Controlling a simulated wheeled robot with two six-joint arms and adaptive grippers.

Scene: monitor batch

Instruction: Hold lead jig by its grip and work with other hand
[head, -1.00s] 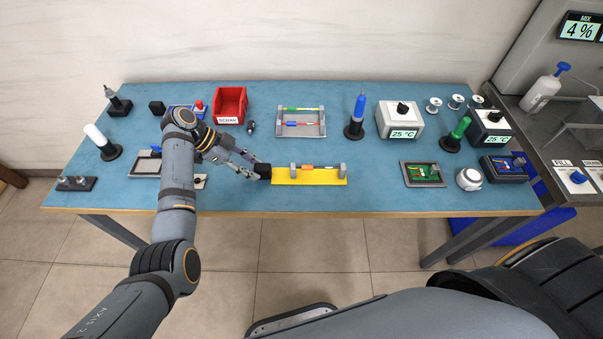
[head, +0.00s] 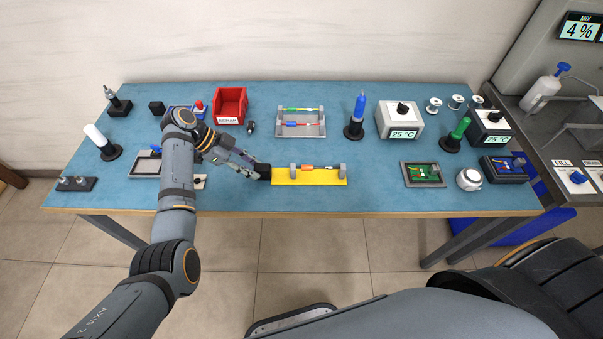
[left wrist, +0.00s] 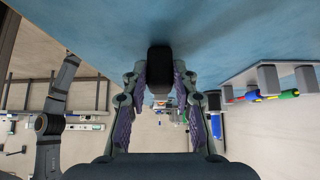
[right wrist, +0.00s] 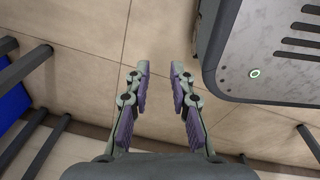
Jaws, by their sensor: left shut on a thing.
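The lead jig (head: 310,181) is a yellow plate with two grey posts, near the table's front edge in the head view. Small orange and dark pieces (head: 312,167) lie across between the posts. Its black grip (head: 264,172) sticks out at the left end. My left gripper (head: 255,168) is shut on this grip, coming from the left. In the left wrist view the dark grip (left wrist: 159,68) sits between the fingers. My right gripper (right wrist: 159,72) is open and empty in the right wrist view, over the floor. It is not visible in the head view.
Behind the jig stand a grey rack (head: 301,122) with coloured leads, a red scrap bin (head: 230,104) and a blue-handled tool in a stand (head: 355,118). A green board in a tray (head: 423,174) and a white round object (head: 468,179) lie to the right.

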